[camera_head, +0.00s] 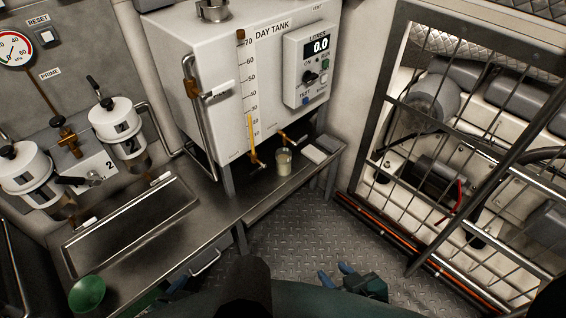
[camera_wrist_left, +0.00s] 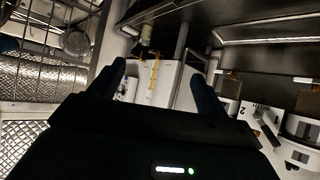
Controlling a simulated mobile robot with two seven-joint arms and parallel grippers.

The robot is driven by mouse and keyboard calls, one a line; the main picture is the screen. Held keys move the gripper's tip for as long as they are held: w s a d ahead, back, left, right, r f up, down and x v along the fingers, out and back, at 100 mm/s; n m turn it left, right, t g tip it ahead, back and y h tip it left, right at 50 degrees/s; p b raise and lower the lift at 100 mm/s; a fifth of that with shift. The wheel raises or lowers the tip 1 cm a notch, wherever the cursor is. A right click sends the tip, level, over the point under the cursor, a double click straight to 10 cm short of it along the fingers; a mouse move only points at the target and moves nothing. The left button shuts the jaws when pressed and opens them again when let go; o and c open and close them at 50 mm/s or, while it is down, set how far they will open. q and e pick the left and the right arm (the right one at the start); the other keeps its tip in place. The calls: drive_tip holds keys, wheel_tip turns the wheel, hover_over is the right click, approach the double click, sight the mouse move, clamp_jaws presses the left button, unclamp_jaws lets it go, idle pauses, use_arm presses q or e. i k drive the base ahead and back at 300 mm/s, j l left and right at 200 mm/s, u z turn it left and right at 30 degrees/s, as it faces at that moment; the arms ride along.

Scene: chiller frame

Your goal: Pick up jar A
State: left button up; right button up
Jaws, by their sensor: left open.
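A small clear jar with pale contents (camera_head: 284,160) stands upright on the bench under the day tank, close to the tank's small taps; no letter on it can be read. In the left wrist view, which is upside down, the jar (camera_wrist_left: 146,34) shows beyond the fingers, near the top. My left gripper (camera_wrist_left: 162,88) is open and empty, its dark fingers apart with the tank between them, well short of the jar.
The white day tank (camera_head: 250,90) overhangs the jar, with a handrail (camera_head: 203,130) on its left. A white pad (camera_head: 315,154) lies right of the jar. A barred frame (camera_head: 380,130) stands right. Checker-plate floor (camera_head: 310,225) is clear.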

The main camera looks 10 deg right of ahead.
sight(283, 154)
drive_tip(key=l, duration=0.8)
drive_tip(key=i+l, duration=0.15)
drive_tip(key=l, duration=0.15)
drive_tip(key=i+l+u, duration=0.1)
drive_tip(key=i+l, duration=0.2)
drive_tip(key=l, duration=0.25)
drive_tip(key=i+j, duration=0.15)
drive_tip(key=i, duration=0.35)
drive_tip(key=i+j, duration=0.15)
drive_tip(key=i, duration=0.35)
